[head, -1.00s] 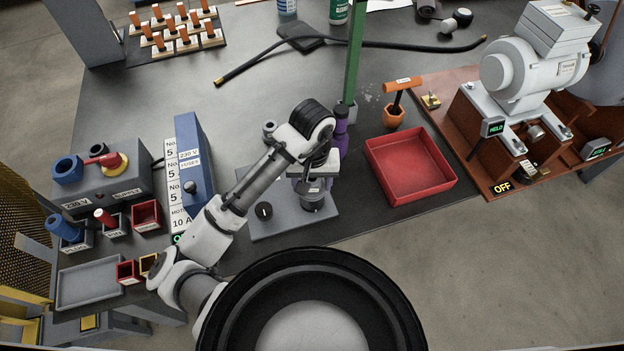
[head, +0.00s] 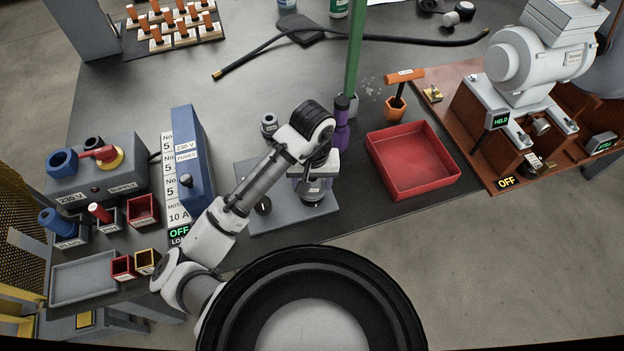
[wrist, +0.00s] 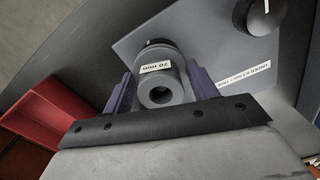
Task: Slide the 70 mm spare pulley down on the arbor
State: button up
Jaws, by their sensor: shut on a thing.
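The grey spare pulley (wrist: 174,91), with a white "70 mm" label, sits between the two purple fingers of my gripper (wrist: 161,86) in the wrist view. Its open round bore faces the camera. My gripper is shut on it. In the head view my gripper (head: 314,176) is over the right part of a grey base plate (head: 265,215), with the pulley (head: 312,194) low beneath it, close to the plate. The arbor cannot be made out clearly; a dark round part shows just beyond the pulley in the wrist view. I cannot tell how far down the pulley sits.
The plate carries a black knob (head: 263,205). A red tray (head: 440,185) lies to the right, with a green post (head: 355,50) and a purple bottle-like object (head: 341,130) behind. The blue fuse box (head: 190,150) stands to the left. The machine (head: 530,70) is far right.

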jog(key=shift+f+b, duration=0.65)
jog(key=shift+f, duration=0.3)
jog(key=o, duration=1.2)
jog(key=shift+o, duration=0.2)
notch_tip(320, 180, up, 14)
jog(key=p, duration=0.2)
